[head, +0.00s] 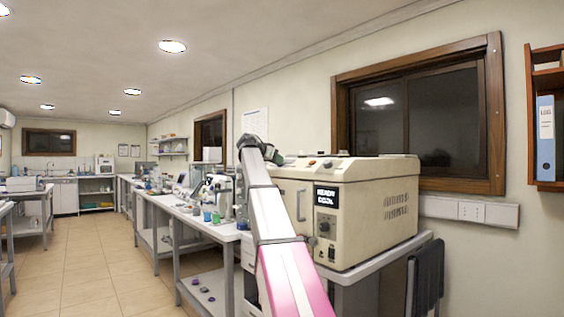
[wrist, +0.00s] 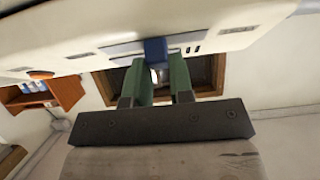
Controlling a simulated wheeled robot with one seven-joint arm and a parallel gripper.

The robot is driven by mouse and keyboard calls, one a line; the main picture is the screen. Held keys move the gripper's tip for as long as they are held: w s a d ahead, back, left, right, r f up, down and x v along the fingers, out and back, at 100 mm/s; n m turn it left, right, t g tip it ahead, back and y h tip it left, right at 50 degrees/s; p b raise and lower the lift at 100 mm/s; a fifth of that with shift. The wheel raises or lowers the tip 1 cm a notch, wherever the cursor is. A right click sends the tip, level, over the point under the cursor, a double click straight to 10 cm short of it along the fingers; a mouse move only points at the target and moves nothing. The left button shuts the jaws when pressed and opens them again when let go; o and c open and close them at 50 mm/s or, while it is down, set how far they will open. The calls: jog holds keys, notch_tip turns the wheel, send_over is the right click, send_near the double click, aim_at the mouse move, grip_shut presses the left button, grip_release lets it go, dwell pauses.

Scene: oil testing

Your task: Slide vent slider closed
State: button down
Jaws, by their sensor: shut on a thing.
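The vent slider is a small blue block (wrist: 156,50) on the beige machine's top, seen in the wrist view. My arm hides part of the machine's left side, and the slider cannot be made out there.
The machine stands on a grey-white bench (head: 388,257) against the wall. The tiled floor (head: 90,260) at left is clear.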

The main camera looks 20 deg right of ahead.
jog(key=w, duration=0.1)
jog(key=w+a, duration=0.1)
jog(key=w, duration=0.1)
jog(key=shift+w+a, duration=0.1)
jog(key=shift+w, duration=0.05)
jog(key=c, duration=1)
grip_release()
jog(key=shift+w, duration=0.1)
jog(key=v, duration=1.1)
jog(key=shift+f, duration=0.15)
